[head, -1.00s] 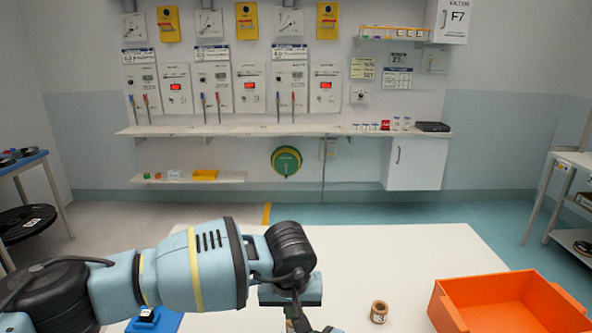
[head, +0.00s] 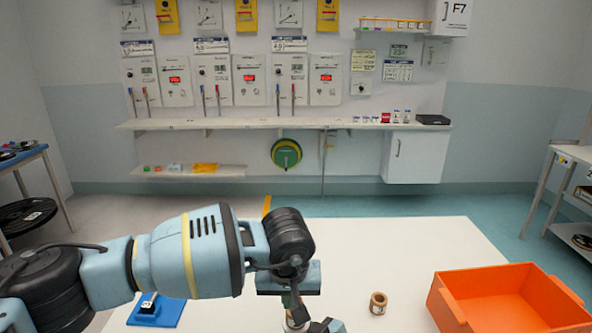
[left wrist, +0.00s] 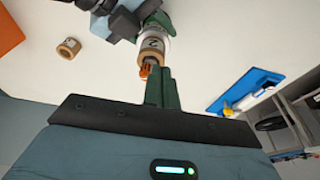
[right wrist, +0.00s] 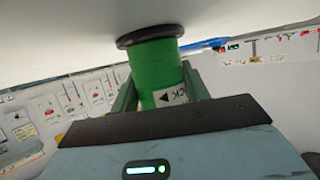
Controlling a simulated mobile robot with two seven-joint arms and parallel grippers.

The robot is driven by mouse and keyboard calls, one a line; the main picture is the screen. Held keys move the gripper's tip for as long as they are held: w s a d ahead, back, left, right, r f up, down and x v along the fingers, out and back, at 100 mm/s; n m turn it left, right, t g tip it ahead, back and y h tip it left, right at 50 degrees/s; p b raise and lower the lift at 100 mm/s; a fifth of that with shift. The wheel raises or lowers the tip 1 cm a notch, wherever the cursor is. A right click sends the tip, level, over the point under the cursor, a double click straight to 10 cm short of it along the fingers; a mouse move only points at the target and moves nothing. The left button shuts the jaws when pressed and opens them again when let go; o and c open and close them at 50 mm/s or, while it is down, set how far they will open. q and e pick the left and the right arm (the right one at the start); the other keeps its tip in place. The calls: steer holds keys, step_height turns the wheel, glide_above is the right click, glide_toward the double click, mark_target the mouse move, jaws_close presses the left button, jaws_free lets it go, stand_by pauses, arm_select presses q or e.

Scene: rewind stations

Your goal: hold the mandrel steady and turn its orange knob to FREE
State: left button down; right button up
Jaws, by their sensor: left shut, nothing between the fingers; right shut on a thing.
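The mandrel shows in the left wrist view as a pale cylinder with a tan, labelled end (left wrist: 152,48). Its orange knob (left wrist: 146,70) sticks out of that end. My left gripper (left wrist: 161,72) is shut and empty, its fingertips right beside the knob; I cannot tell whether they touch. In the head view the left gripper (head: 296,301) points down over the table's front. My right gripper (right wrist: 158,92) is shut on a green cylinder (right wrist: 155,68) with a dark flange and a label ending in "CK", apparently the mandrel's body. In the head view the mandrel is mostly cut off.
A loose cardboard core (head: 378,303) stands on the white table (head: 420,245). An orange bin (head: 508,297) is at the right. A blue stand (head: 157,309) is at the left, partly behind my arm. The table's far middle is clear.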

arm_select(q)
steer(key=v, duration=0.2)
steer(key=w+v, duration=0.1)
steer(key=v, duration=0.1)
steer(key=shift+r, duration=0.35)
steer(key=shift+d, duration=0.1)
step_height(320, 180, down, 6)
steer(key=d, duration=0.2)
steer(key=shift+d, duration=0.15)
stand_by(0.7)
steer(key=shift+w+a, duration=0.35)
steer(key=shift+w, duration=0.15)
stand_by(1.3)
steer(key=shift+a, duration=0.8)
stand_by(0.5)
steer(key=shift+s, duration=0.15)
steer(key=shift+s+a, duration=0.1)
steer(key=shift+s, duration=0.2)
